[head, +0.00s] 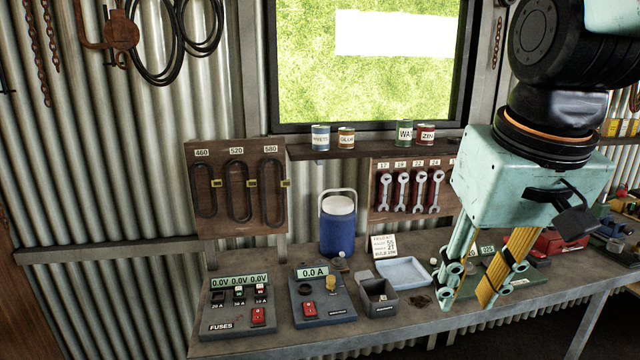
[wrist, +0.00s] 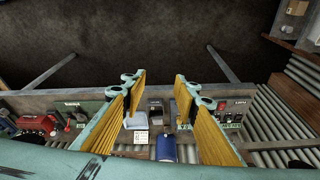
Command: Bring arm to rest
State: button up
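My gripper (head: 469,284) hangs at the right of the head view, above the right part of the workbench (head: 400,335). Its two fingers with yellow pads stand apart, and nothing shows between them. In the wrist view my gripper (wrist: 158,80) also has its fingers spread wide, with bench items seen beyond and below them. My gripper hides part of the bench's back right and part of the wrench board.
On the bench stand a fuse box (head: 237,305), an ammeter box (head: 322,300), a blue cooler (head: 338,225), a small grey bin (head: 379,298), a pale blue tray (head: 404,272) and a card (head: 384,247). Cans (head: 346,137) line the shelf below the window. The bench's front edge is mostly clear.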

jog(key=s+f+b, duration=0.3)
jog(key=s+f, duration=0.2)
jog(key=s, duration=0.8)
jog(key=shift+s+f+t, duration=0.15)
jog(key=shift+s+t, duration=0.15)
jog(key=shift+t, duration=0.1)
